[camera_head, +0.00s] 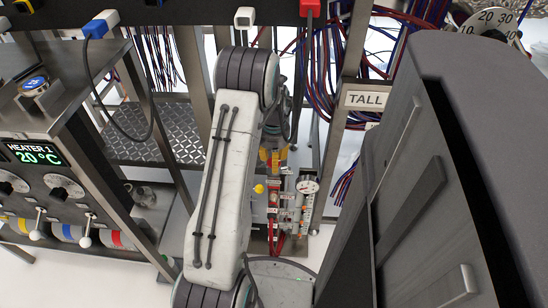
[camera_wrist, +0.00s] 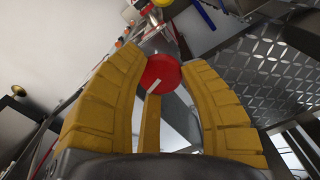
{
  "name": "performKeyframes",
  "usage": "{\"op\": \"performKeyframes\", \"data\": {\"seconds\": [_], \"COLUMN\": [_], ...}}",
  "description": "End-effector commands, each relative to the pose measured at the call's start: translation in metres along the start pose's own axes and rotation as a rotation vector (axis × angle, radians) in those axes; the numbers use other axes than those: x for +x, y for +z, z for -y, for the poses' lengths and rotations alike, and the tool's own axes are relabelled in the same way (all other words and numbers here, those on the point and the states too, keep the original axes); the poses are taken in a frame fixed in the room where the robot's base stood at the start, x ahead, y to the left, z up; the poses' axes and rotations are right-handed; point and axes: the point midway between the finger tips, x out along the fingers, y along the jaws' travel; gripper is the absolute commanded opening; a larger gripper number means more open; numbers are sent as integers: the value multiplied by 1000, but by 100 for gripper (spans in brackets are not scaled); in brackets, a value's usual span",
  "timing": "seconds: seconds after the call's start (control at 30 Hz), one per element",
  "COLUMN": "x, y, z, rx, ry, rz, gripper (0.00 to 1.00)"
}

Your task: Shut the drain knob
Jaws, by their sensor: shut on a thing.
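In the wrist view, a round red knob (camera_wrist: 162,70) with a white pointer mark sits between the tips of my yellow fingers. The pointer slants toward the lower left. No label shows on this knob, so I cannot read whether it is the drain knob. My gripper (camera_wrist: 159,56) is shut on the knob, one finger on each side. In the head view my arm hides most of the gripper, and only some yellow of it (camera_head: 275,156) shows beside the arm, above a small cluster of valves. The knob cannot be made out clearly there.
A round gauge (camera_head: 307,186) stands beside the valves. A heater panel (camera_head: 40,160) reading 20 °C is at the left. A large dark chamber body (camera_head: 440,170) fills the right. Cables (camera_head: 330,60) hang behind, near a TALL sign (camera_head: 366,99).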

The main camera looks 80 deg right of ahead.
Motion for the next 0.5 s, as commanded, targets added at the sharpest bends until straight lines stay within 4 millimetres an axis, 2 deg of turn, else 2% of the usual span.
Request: {"op": "performKeyframes", "data": {"seconds": [0.2, 0.5], "x": [1, 2], "y": [1, 1], "z": [0, 0], "rx": [150, 272], "ry": [1, 1], "rz": [3, 2], "gripper": [8, 8]}}
